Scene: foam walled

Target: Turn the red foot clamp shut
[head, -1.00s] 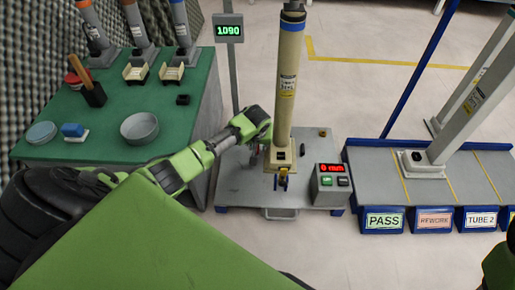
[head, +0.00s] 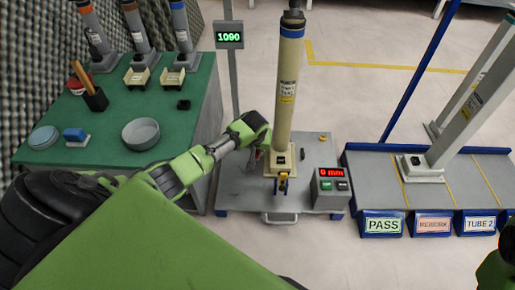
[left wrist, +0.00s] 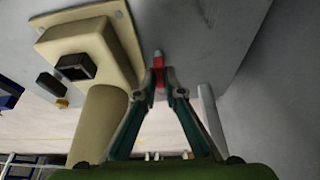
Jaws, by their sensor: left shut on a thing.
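The red foot clamp (left wrist: 158,63) shows in the left wrist view as a small red lever with a pale tip, beside the cream foot block of the tube. My left gripper (left wrist: 159,88) has its two teal-edged fingers shut on the lever from either side. In the head view my left gripper (head: 254,163) points down just left of the cream tube's foot (head: 279,163), and the clamp is mostly hidden there. The cream tube (head: 289,90) stands nearly upright on the grey base plate (head: 236,190).
A control box (head: 330,188) reading 0 mm stands on the plate right of the tube. A display (head: 230,37) reads 1090. A green table (head: 97,165) with a bowl (head: 141,133) lies left. A low rack with a PASS bin (head: 382,224) stands right.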

